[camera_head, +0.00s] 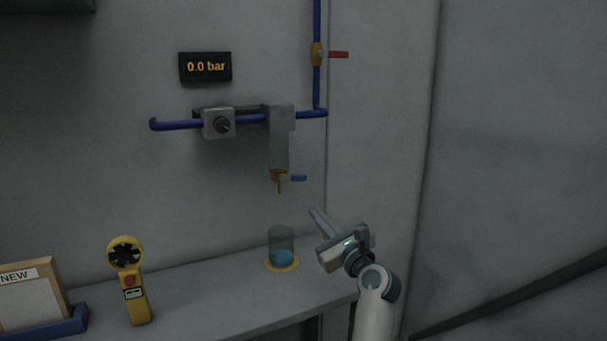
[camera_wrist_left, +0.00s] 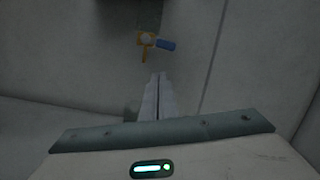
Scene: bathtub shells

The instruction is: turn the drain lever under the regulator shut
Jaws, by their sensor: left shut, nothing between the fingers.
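The drain lever (camera_head: 299,178) is a small blue handle on a brass valve (camera_head: 279,177) under the regulator's grey bowl (camera_head: 279,150). The handle points sideways to the right, across the downward spout. In the left wrist view the blue lever (camera_wrist_left: 166,45) lies ahead of the fingers, a little right of the brass valve (camera_wrist_left: 146,40). The regulator (camera_head: 219,123) sits on the blue pipe. My left gripper (camera_head: 314,212) is shut and empty, below and slightly right of the lever, apart from it. It also shows in the left wrist view (camera_wrist_left: 158,78). My right gripper is out of view.
A glass cup (camera_head: 281,243) with blue liquid stands on a yellow ring below the spout. A red-handled valve (camera_head: 338,54) is on the upper pipe. A yellow meter (camera_head: 129,279) and a crate (camera_head: 62,326) stand on the shelf's left.

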